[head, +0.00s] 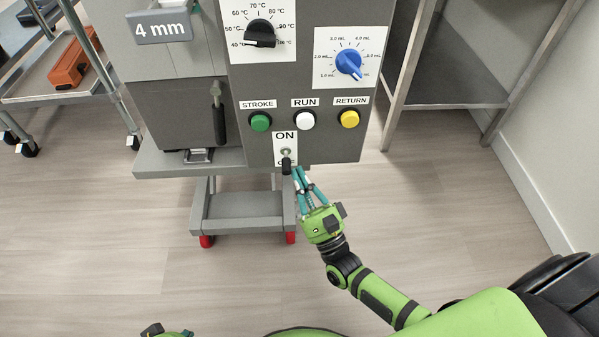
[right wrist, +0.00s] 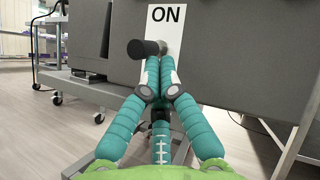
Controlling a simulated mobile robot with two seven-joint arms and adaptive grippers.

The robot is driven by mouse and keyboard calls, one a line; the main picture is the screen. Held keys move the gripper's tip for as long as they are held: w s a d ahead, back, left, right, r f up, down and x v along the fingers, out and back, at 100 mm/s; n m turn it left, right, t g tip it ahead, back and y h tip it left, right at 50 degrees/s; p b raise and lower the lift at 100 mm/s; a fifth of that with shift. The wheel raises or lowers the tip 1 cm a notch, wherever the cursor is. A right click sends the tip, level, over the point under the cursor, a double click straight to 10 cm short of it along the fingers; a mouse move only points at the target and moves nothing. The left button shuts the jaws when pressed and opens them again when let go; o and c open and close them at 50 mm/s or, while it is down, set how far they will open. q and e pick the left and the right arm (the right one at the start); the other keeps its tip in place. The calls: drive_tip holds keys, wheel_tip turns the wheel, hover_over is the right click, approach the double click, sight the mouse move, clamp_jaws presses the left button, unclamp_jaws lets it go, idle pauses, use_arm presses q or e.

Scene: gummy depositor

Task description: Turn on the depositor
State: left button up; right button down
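The depositor's grey control panel (head: 240,85) carries a toggle switch (head: 287,163) under a white ON label (head: 285,136). The black-tipped lever points down over the lower part of the label in the head view. My right gripper (head: 300,172) is just below and right of the lever, with its teal fingers pointing up at it. In the right wrist view the fingertips (right wrist: 160,66) are drawn together just under the lever (right wrist: 146,48). I cannot tell whether they touch it.
Above the switch are a green STROKE button (head: 260,122), a white RUN button (head: 304,120) and a yellow RETURN button (head: 349,119). A temperature knob (head: 260,34) and a blue volume knob (head: 349,64) sit higher. A metal table (head: 455,80) stands right; a cart (head: 35,82) stands left.

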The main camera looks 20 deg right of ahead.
use_arm(q)
wheel_tip(320, 180, down, 11)
drive_tip(key=s+p, duration=0.2)
drive_tip(key=p, duration=0.4)
drive_tip(key=shift+a+t, duration=0.3)
drive_tip(key=shift+a, duration=0.1)
use_arm(e)
drive_tip(key=shift+s+a+r+m+g+h, duration=0.1)
drive_tip(key=shift+s+r+m+g+h, duration=0.2)
drive_tip(key=shift+r+m+g+h, duration=0.6)
drive_tip(key=shift+f, duration=0.25)
